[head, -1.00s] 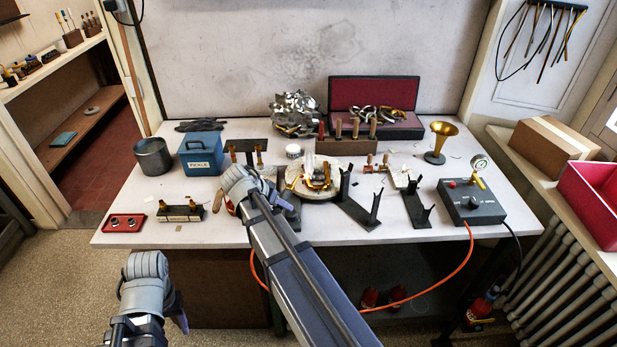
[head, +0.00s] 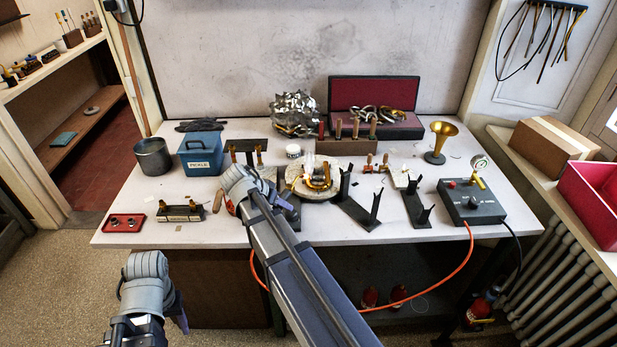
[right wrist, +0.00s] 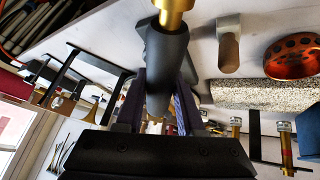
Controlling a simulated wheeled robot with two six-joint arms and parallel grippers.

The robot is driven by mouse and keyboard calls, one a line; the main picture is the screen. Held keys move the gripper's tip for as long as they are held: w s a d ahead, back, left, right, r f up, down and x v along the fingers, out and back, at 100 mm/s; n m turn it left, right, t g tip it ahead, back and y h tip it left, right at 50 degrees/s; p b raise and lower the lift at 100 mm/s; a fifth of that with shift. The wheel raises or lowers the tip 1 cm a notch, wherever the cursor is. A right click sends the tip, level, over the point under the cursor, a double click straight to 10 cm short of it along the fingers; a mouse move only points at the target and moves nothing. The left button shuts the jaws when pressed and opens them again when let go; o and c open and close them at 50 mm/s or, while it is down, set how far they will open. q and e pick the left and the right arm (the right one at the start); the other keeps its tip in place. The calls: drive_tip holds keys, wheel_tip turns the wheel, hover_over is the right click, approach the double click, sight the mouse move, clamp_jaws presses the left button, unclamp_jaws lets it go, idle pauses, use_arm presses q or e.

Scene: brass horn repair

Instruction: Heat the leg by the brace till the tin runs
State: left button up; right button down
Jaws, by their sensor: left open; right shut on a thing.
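My right gripper is shut on a torch with a dark body (right wrist: 168,55) and brass nozzle (right wrist: 172,12), seen in the right wrist view. In the head view my right gripper (head: 240,195) is low over the bench, left of the round pale block; the wrist hides most of the torch. The brass leg work (head: 320,184) lies on the round block (head: 330,194), with a pale, bright patch above it that looks like flame. The brace and tin are too small to make out. My left gripper (head: 180,318) is open and empty, in front of the bench.
Dark metal stands (head: 366,218) are right of the block. A control box (head: 470,205) with gauge and orange hose is at the right. A pickle box (head: 201,158), a pot (head: 153,158) and a red tray (head: 123,223) are at the left.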

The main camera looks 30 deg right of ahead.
drive_tip(key=p+v, duration=0.3)
drive_tip(key=v, duration=0.1)
drive_tip(key=s+d+p+v, duration=0.1)
drive_tip(key=p+v, duration=0.2)
drive_tip(key=p, duration=0.1)
drive_tip(key=d+r+p+v, duration=0.1)
drive_tip(key=p+v, duration=0.2)
drive_tip(key=v, duration=0.1)
drive_tip(key=shift+s+a+r+p, duration=0.25)
drive_tip(key=shift+r+p, duration=0.1)
drive_tip(key=shift+r, duration=0.05)
drive_tip(key=shift+f, duration=0.15)
